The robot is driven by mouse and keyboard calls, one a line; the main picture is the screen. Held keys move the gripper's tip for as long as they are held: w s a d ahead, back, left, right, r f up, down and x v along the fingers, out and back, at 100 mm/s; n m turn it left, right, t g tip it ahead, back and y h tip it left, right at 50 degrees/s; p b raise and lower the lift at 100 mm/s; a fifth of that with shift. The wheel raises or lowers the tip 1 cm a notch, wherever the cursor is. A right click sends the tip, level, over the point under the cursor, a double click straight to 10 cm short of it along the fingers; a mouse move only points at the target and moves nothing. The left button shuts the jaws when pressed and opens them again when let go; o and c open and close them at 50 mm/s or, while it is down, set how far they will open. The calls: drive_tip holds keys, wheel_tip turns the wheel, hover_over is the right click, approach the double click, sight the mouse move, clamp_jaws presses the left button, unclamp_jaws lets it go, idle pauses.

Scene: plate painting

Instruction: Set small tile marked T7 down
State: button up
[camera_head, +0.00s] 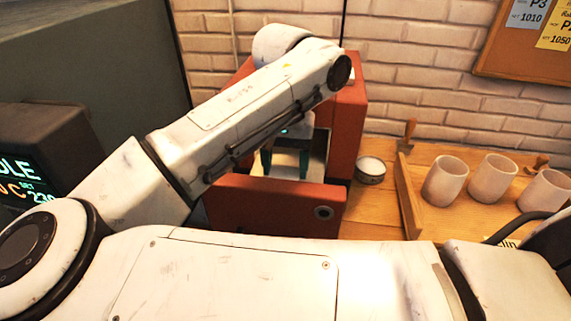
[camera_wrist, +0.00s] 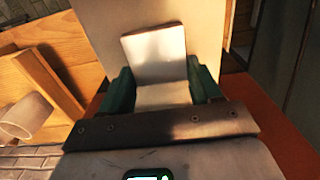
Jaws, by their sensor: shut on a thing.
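The small tile (camera_wrist: 153,50) is a pale, flat rectangle in the wrist view; no T7 mark is readable on it. My gripper (camera_wrist: 163,82), with green fingers, is shut on the tile, one finger on each side. Behind the tile is a broad pale surface (camera_wrist: 211,24); I cannot tell whether the tile touches it. In the head view my gripper (camera_head: 287,160) is at the opening of a red box-like kiln (camera_head: 346,128), mostly behind my arm.
The kiln's red door (camera_head: 265,207) hangs in front of the opening. To the right, a wooden table carries a small round pot (camera_head: 370,170), a wooden tray wall (camera_head: 408,197) and pale cups (camera_head: 446,180). A dark display box (camera_head: 40,150) stands at left.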

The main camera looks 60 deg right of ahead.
sight(285, 170)
drive_tip(key=shift+f, duration=0.4)
drive_tip(key=shift+f, duration=0.15)
drive_tip(key=o, duration=1.1)
drive_tip(key=shift+r, duration=0.3)
wheel_tip(285, 170, up, 12)
drive_tip(key=b, duration=0.1)
drive_tip(key=shift+f, duration=0.1)
